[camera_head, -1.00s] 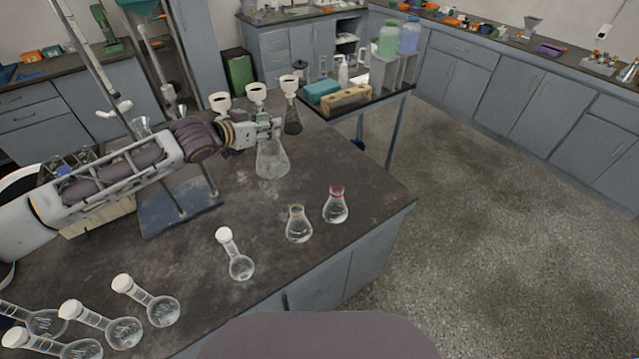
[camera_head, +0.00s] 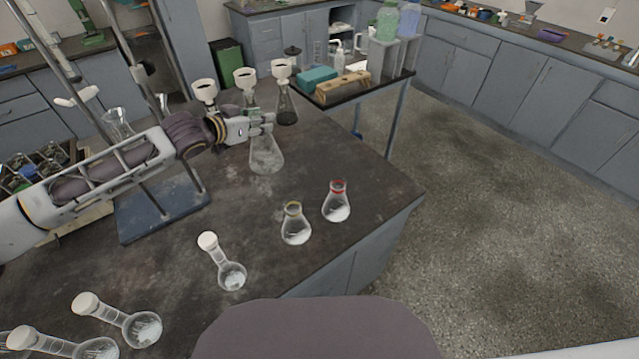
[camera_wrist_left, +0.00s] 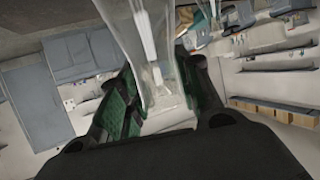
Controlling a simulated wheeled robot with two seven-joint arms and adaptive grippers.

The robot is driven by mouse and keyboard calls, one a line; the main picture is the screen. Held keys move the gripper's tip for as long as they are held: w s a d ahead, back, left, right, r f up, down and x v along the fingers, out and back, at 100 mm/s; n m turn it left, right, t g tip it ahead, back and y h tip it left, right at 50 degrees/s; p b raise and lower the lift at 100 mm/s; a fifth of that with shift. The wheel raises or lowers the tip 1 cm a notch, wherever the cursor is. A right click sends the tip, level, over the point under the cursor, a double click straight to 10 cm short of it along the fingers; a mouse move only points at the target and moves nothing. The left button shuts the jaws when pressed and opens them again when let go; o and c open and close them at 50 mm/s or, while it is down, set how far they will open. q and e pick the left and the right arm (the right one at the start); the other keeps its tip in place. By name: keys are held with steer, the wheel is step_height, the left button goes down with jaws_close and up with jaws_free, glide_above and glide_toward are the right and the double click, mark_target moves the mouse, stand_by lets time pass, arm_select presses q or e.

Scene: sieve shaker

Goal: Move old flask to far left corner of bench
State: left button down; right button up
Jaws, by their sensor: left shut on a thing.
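A large, cloudy conical flask (camera_head: 266,157), which looks like the old flask, is upright near the far side of the dark bench (camera_head: 180,268). My left gripper (camera_head: 262,120) comes in from the left and is shut on the flask's neck. In the left wrist view the clear glass of the flask (camera_wrist_left: 150,60) lies between the green-padded fingers (camera_wrist_left: 155,105). I cannot tell whether its base touches the bench. My right gripper is not in view.
Several funnel-topped flasks (camera_head: 286,105) stand just behind the gripper. Two small flasks, yellow-rimmed (camera_head: 295,226) and red-rimmed (camera_head: 337,203), stand nearer. Round flasks (camera_head: 232,276) lie at the front left. A blue-based stand (camera_head: 160,212) is left, under my arm.

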mark_target(255, 141)
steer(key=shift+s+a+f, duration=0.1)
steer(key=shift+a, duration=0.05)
arm_select(q)
steer(key=shift+r, duration=0.1)
steer(key=shift+f, duration=0.45)
step_height(255, 141, down, 5)
steer(key=shift+r+b, duration=0.1)
steer(key=shift+b, duration=0.25)
steer(key=shift+f, duration=0.3)
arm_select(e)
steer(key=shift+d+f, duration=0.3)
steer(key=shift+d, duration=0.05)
arm_select(q)
steer(key=shift+f, duration=0.1)
